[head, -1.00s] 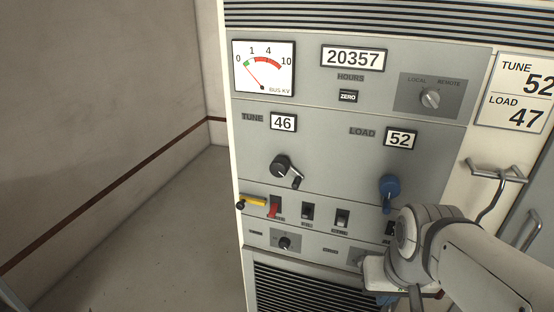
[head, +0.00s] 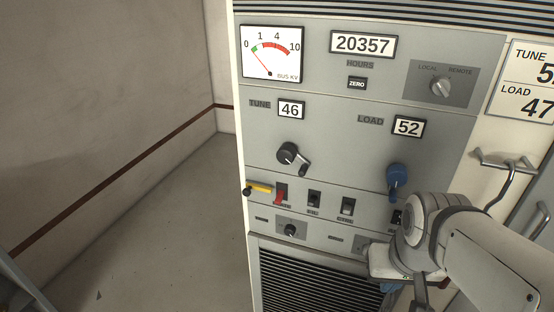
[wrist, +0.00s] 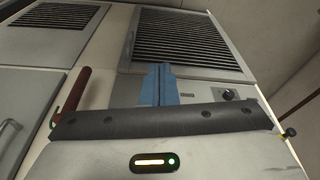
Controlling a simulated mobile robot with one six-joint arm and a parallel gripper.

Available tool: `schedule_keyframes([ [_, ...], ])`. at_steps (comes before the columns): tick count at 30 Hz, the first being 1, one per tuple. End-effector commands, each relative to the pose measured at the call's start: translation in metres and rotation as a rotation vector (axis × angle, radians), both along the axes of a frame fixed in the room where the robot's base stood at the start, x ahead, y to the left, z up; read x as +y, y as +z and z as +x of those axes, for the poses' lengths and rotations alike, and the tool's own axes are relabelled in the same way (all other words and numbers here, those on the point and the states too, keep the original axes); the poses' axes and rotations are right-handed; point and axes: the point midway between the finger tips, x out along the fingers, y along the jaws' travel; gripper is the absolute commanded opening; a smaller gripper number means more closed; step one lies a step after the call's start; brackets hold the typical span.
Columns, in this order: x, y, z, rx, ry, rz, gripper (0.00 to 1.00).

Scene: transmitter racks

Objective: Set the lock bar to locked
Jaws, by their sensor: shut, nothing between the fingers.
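The yellow bar (head: 259,188), which appears to be the lock bar, lies nearly level at the lower left of the rack front in the head view. It has a black knob at its left end, and its right end is beside a red switch lever (head: 280,196). In the wrist view a yellow piece with a black knob (wrist: 290,132) shows at the right edge, partly hidden. My gripper (wrist: 158,72) shows blue fingers closed together, with nothing between them, before a louvred panel. In the head view my arm mostly hides it, low and right of the bar.
Black switches (head: 314,199) stand right of the red lever. The black TUNE crank (head: 289,154) and blue LOAD crank (head: 397,177) jut out above. A small knob (head: 290,230) sits below. A metal handle (head: 510,170) projects at right. Open floor (head: 170,240) lies left.

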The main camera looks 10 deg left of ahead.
Motion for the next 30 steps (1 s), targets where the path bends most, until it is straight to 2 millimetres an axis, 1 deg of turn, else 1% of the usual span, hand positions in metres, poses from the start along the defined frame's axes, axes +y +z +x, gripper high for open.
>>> schedule_keyframes([
  [4, 0.0, 0.0, 0.0, 0.0, 0.0, 0.0, 0.0],
  [8, 0.001, -0.005, 0.002, 0.008, 0.02, -0.02, 0.11],
  [11, 0.001, -0.02, 0.01, 0.033, 0.088, -0.099, 0.19],
  [14, 0.002, -0.039, 0.03, 0.056, 0.207, -0.248, 0.27],
  [15, 0.005, -0.046, 0.041, 0.058, 0.26, -0.32, 0.3],
  [17, 0.011, -0.054, 0.059, 0.05, 0.339, -0.437, 0.35],
  [19, 0.023, -0.06, 0.083, 0.02, 0.426, -0.575, 0.41],
  [20, 0.03, -0.061, 0.094, 0.0, 0.462, -0.633, 0.41],
  [21, 0.042, -0.063, 0.108, -0.031, 0.509, -0.71, 0.41],
  [23, 0.064, -0.065, 0.13, -0.091, 0.573, -0.824, 0.41],
  [24, 0.082, -0.065, 0.143, -0.141, 0.615, -0.897, 0.41],
  [26, 0.112, -0.064, 0.16, -0.225, 0.671, -0.999, 0.41],
  [27, 0.134, -0.062, 0.169, -0.285, 0.704, -1.06, 0.41],
  [29, 0.168, -0.06, 0.18, -0.381, 0.749, -1.14, 0.41],
  [30, 0.192, -0.058, 0.184, -0.447, 0.774, -1.186, 0.41],
])
